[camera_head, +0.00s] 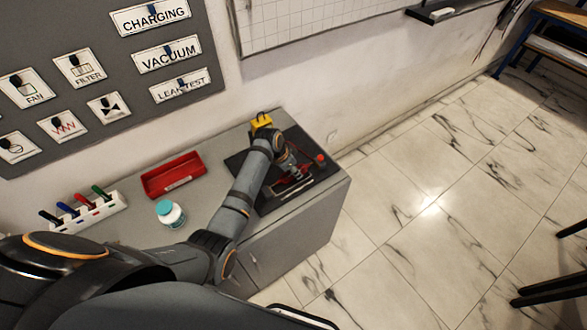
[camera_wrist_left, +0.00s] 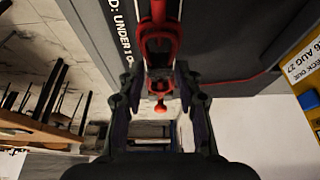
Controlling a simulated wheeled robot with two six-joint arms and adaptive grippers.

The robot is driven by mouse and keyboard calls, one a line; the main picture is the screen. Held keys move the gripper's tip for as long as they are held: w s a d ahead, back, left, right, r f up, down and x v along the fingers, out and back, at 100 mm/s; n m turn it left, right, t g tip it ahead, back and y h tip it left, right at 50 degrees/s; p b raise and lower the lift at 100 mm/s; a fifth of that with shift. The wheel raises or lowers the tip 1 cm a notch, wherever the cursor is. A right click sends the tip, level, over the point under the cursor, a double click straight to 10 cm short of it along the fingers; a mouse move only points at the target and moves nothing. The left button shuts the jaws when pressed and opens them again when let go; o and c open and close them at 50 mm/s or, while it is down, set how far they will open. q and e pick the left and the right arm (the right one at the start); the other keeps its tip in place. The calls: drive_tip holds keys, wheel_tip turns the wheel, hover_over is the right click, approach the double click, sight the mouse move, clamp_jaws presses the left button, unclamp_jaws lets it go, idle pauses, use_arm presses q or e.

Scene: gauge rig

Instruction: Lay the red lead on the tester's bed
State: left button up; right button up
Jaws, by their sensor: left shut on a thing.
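The red lead (camera_wrist_left: 158,40) shows in the left wrist view as a red plug-like end between my fingers, with a thin red cable running off to the right. Parts of it show in the head view (camera_head: 281,178). My left gripper (camera_wrist_left: 160,75) is shut on the lead; in the head view the gripper (camera_head: 292,172) is over the tester. The tester (camera_head: 240,163) is a dark slab on the cabinet top, with white lettering in the wrist view. Whether the lead touches its bed I cannot tell. A red knob (camera_head: 321,157) is at its right. My right gripper is not in view.
A yellow box (camera_head: 261,122) with a label stands behind the tester. The cabinet's right edge drops to the floor.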

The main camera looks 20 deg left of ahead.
use_arm(q)
drive_tip(key=shift+f+b, duration=0.7)
drive_tip(key=shift+f, duration=0.7)
drive_tip(key=o, duration=1.2)
drive_tip(key=o, duration=0.5)
wheel_tip(320, 180, up, 8)
drive_tip(key=p, duration=0.8)
drive_tip(key=shift+r+p, duration=0.1)
drive_tip(key=shift+p, duration=0.25)
